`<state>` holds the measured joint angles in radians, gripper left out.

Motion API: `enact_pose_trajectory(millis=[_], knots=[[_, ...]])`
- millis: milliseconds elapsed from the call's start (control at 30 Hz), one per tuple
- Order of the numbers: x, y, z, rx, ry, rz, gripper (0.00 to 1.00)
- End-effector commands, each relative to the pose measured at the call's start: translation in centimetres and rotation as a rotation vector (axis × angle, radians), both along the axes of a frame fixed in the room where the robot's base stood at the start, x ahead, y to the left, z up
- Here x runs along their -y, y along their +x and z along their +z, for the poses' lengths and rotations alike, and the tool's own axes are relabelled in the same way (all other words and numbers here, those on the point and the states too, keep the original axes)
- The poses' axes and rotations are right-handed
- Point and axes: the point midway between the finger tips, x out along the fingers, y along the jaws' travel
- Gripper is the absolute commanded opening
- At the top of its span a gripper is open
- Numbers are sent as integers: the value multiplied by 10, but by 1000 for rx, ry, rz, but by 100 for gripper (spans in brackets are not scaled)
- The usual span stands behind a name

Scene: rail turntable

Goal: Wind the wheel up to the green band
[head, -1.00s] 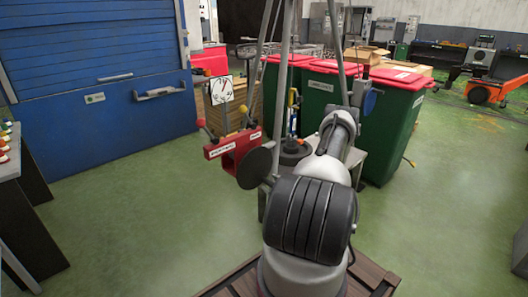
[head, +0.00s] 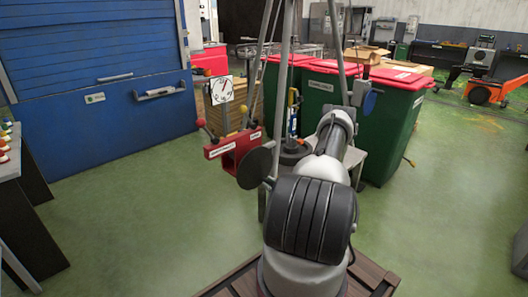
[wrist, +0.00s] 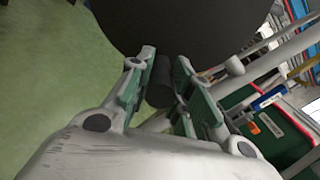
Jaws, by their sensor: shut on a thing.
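The wheel is a dark round disc (head: 254,168) in front of a red stand (head: 236,150) in the head view. It also fills the top of the wrist view (wrist: 190,22). A dark cylindrical handle (wrist: 160,88) shows at the wheel, between the fingers of my gripper (wrist: 168,88), which is shut on it. In the head view my gripper is hidden behind my arm. A white square dial (head: 222,90) stands above the red stand; it has a dark pointer and small marks. I cannot make out the green band at this size.
Levers with red and yellow knobs (head: 243,109) rise from the stand. Green bins with red lids (head: 398,115) stand behind and right of my arm. A blue shutter (head: 95,80) is at the left. Green floor (head: 125,200) is clear at left front.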

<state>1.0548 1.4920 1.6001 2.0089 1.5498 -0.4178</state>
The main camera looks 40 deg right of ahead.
Motion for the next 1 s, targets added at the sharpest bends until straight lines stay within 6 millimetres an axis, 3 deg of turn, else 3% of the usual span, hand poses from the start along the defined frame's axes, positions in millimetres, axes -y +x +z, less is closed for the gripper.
enact_pose_trajectory(millis=[300, 767, 1000], knots=[[-22, -2, -8, -20, 240, 3, 0], [-28, -3, -10, -26, 297, 6, 0], [-44, -4, -10, -41, 456, 9, 0]])
